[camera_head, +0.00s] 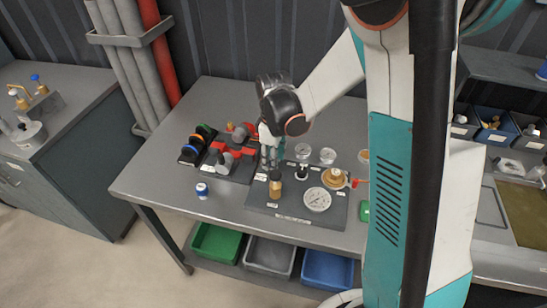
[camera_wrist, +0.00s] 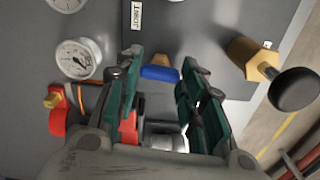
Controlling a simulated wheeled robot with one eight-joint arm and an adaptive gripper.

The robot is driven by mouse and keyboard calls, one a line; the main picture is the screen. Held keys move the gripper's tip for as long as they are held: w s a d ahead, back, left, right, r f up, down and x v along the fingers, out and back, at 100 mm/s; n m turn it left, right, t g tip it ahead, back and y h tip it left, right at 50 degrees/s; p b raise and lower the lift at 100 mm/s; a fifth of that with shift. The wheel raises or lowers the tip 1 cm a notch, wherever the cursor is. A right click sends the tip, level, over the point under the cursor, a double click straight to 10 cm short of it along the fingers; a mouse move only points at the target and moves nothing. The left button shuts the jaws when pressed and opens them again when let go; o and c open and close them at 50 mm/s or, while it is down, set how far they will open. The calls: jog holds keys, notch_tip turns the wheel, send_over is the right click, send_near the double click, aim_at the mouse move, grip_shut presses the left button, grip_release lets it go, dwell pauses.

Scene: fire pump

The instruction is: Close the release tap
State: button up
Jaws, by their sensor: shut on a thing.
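My gripper (camera_wrist: 160,85) points down over the table, with its two green fingers on either side of a blue tap handle (camera_wrist: 160,73). The handle has a brass end and lies crosswise between the fingertips; it appears to be the release tap. In the head view my gripper (camera_head: 268,155) is at the left back edge of the dark gauge board (camera_head: 290,213), and the handle is hidden there. Part of a red body (camera_wrist: 128,128) and a metal cylinder (camera_wrist: 165,142) show between the finger bases.
Red parts (camera_head: 227,158) sit on a black holder at left. A small blue-and-white bottle (camera_head: 202,190) stands in front.

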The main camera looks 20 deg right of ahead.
jog(key=m, duration=0.4)
jog(key=shift+b, duration=0.4)
jog(key=m, duration=0.5)
jog(key=m+b, duration=0.1)
jog(key=m, duration=0.3)
jog(key=shift+m, duration=1.8)
jog(key=o, duration=1)
jog(key=shift+o, duration=0.2)
jog(key=shift+r, duration=0.1)
notch_tip(320, 180, up, 12)
